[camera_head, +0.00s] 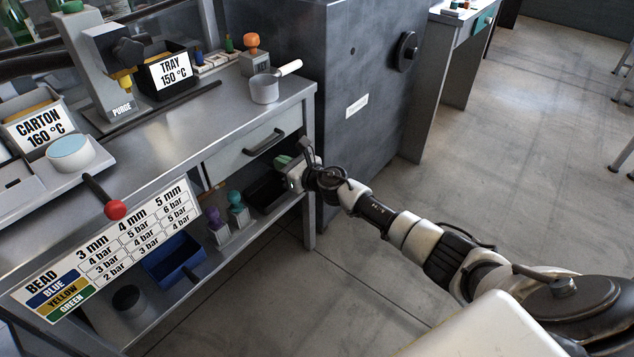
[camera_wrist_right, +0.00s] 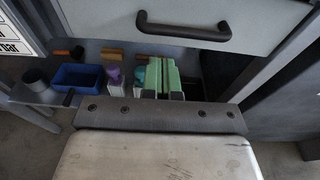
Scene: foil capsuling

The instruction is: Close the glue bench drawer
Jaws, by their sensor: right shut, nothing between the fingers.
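The glue bench drawer has a plain grey front (camera_head: 235,155) with a dark bar handle (camera_head: 264,141), under the right end of the bench top. In the right wrist view the drawer front (camera_wrist_right: 255,14) and its handle (camera_wrist_right: 183,31) fill the top. I cannot tell how far the drawer stands out. My right gripper (camera_head: 284,161) is just below and in front of the drawer's right part, apart from the handle. Its green fingers are together and empty; they also show in the wrist view (camera_wrist_right: 163,76), below the handle. My left gripper is not in view.
A saucepan (camera_head: 265,89) stands on the bench top. A bench leg (camera_head: 308,200) and dark cabinet (camera_head: 350,150) are close by my right gripper.

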